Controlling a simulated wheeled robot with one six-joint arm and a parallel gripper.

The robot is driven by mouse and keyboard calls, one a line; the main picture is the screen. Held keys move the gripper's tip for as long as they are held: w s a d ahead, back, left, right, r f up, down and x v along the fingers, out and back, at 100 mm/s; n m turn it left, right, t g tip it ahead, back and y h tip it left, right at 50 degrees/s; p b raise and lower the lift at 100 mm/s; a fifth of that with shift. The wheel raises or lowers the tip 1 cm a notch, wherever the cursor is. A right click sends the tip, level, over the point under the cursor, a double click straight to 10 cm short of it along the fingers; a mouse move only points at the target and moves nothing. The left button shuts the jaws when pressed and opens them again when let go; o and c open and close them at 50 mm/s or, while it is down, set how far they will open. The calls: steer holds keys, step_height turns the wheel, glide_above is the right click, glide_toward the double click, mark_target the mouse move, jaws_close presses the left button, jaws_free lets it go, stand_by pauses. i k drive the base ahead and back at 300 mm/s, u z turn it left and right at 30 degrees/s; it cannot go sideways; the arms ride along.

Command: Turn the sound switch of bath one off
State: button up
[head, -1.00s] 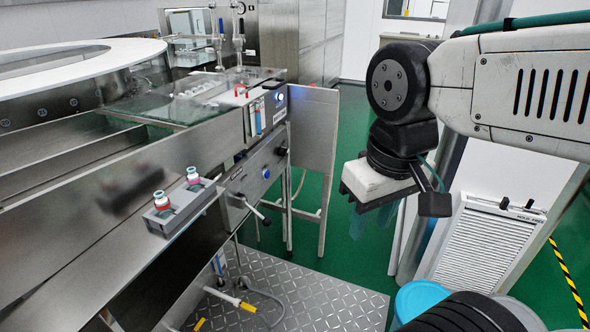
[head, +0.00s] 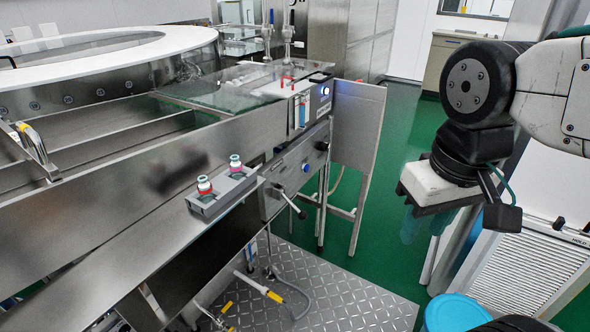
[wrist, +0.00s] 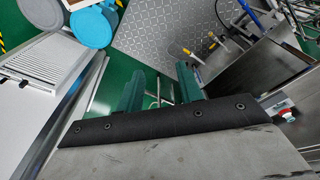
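The rotary washer's steel front (head: 130,165) runs across the left and middle of the head view. Its end panel (head: 318,100) carries a blue-lit button. Below it, the lower front has a black knob (head: 322,146), a blue button (head: 306,167) and a lever handle (head: 290,203). I cannot tell which control is the sound switch of bath one; labels are too small to read. My gripper (head: 425,226) hangs to the right of the panel over green floor, touching nothing. In the wrist view its two teal fingers (wrist: 160,85) stand apart with nothing between them.
A steel side plate (head: 355,140) stands beside the panel. A blue round lid (head: 456,312) and a white slatted unit (head: 515,285) are at lower right. Green floor lies between.

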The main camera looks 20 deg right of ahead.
mark_target(323, 146)
steer(key=i, duration=1.2)
steer(key=z, duration=0.05)
